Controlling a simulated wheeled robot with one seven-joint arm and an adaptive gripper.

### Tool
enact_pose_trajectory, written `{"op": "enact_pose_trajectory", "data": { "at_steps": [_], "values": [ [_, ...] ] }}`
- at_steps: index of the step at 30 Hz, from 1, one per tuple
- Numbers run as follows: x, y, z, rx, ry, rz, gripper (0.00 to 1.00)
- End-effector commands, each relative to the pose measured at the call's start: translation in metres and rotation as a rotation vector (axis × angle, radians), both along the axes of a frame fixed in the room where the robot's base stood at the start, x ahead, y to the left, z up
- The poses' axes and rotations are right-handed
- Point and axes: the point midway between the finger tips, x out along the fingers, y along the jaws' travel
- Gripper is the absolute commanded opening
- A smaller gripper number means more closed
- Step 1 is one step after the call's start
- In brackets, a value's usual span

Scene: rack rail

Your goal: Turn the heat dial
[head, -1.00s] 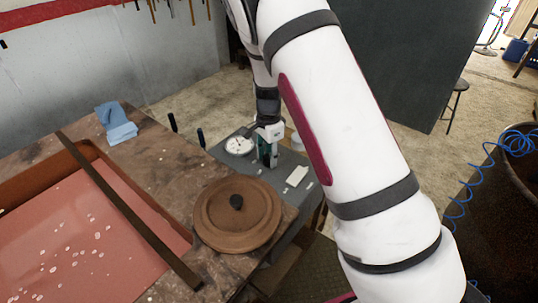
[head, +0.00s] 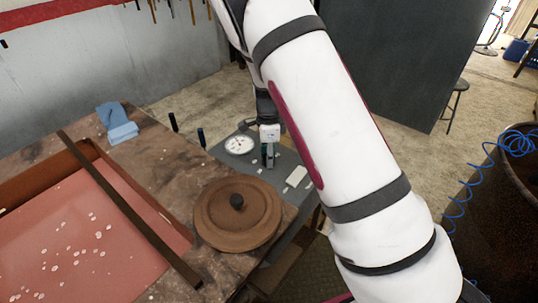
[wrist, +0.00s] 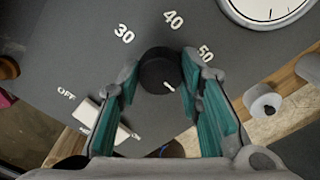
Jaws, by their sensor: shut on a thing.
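The heat dial (wrist: 158,70) is a round black knob on a dark grey panel (wrist: 75,45) in the wrist view. The panel carries printed 30, 40 and 50 around the knob's far side and OFF to the left. A white mark shows on the knob's near right side. My gripper (wrist: 162,80), with teal finger pads, is shut on the dial, one finger on each side. In the head view my gripper (head: 268,155) is over the grey panel (head: 285,160) and hides the dial.
A round white gauge (head: 240,144) sits left of my gripper. Two dark upright handles (head: 201,137) stand at the worktop's back edge.

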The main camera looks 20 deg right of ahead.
Motion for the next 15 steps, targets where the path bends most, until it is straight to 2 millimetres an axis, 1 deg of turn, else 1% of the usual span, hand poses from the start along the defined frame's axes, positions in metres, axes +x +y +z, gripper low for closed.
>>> {"op": "enact_pose_trajectory", "data": {
  "at_steps": [7, 8, 9, 10, 15],
  "values": [
    [0.0002, 0.0004, -0.0005, 0.001, 0.000, -0.001, 0.05],
    [0.0002, 0.0004, -0.0005, 0.001, 0.000, -0.001, 0.40],
    [0.0002, 0.0004, -0.0005, 0.001, 0.000, -0.001, 0.49],
    [0.0002, 0.0003, -0.0005, 0.001, 0.000, -0.001, 0.54],
    [0.0001, 0.0001, -0.0003, 0.000, 0.000, 0.000, 0.54]
  ]
}}
